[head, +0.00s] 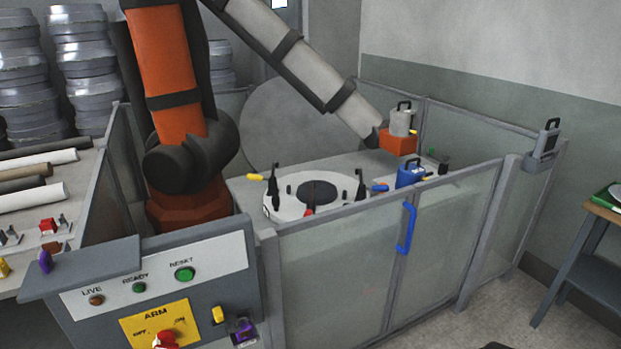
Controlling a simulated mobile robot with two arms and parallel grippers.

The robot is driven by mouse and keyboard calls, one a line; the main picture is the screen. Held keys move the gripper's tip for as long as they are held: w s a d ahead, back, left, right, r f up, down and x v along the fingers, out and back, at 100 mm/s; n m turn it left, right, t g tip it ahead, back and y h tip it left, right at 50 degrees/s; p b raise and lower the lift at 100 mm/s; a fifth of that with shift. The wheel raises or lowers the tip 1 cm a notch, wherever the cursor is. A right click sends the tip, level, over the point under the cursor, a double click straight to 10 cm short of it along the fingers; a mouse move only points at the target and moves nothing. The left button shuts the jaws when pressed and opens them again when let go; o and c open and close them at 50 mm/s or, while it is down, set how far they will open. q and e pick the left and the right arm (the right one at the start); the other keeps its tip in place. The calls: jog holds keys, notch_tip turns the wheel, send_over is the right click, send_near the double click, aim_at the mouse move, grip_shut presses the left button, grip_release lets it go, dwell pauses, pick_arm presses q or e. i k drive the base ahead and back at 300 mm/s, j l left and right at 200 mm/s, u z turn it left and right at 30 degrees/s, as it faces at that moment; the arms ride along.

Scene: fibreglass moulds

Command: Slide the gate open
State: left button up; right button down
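The gate (448,235) is a clear panel in a grey frame, part of the low fence around a robot cell. A blue upright handle (406,228) is fixed on its left edge post. The gate looks shut: its panel fills the span from the handle post to the thick grey post (487,235) on the right. Neither of my grippers is in view, and nothing touches the handle.
A control panel (215,257) with a red knob stands at front left. Inside the fence are an orange robot arm (165,75) and a table (245,190) with tools. A side table (606,212) stands at right. Bare floor (490,318) lies before the gate.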

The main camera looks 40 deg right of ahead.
aim_at(406, 193)
jog(key=z, duration=1.65)
jog(key=i+l, duration=0.1)
jog(key=l, duration=0.15)
jog(key=i+l+u, duration=0.1)
jog(key=i+l, duration=0.05)
jog(key=l, duration=0.1)
